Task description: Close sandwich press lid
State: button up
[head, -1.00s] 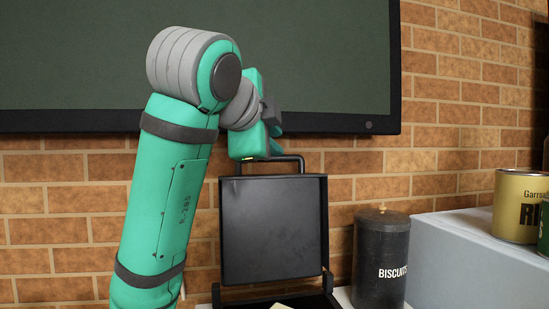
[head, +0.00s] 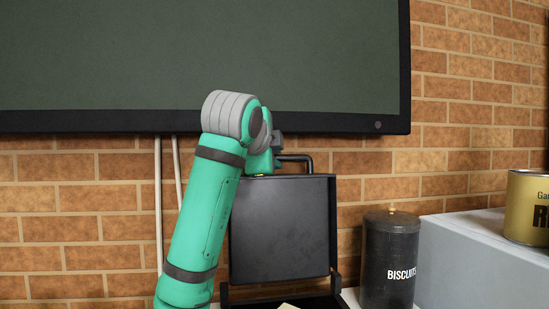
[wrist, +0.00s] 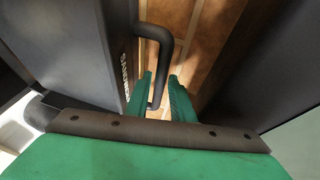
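The black sandwich press stands open with its lid (head: 282,232) upright in the head view. The lid's handle (head: 308,160) rises from its top edge. Only a strip of the press base (head: 325,300) shows.
A pale piece (head: 288,306) lies in the press base. A black biscuits canister (head: 389,262) stands close on the right. A grey box (head: 470,262) with a yellow tin (head: 528,205) is beyond it. A large dark screen (head: 200,60) hangs on the brick wall above.

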jog(key=shift+w, duration=0.15)
jog(key=shift+c, duration=0.6)
grip_shut()
jog(key=shift+f, duration=0.1)
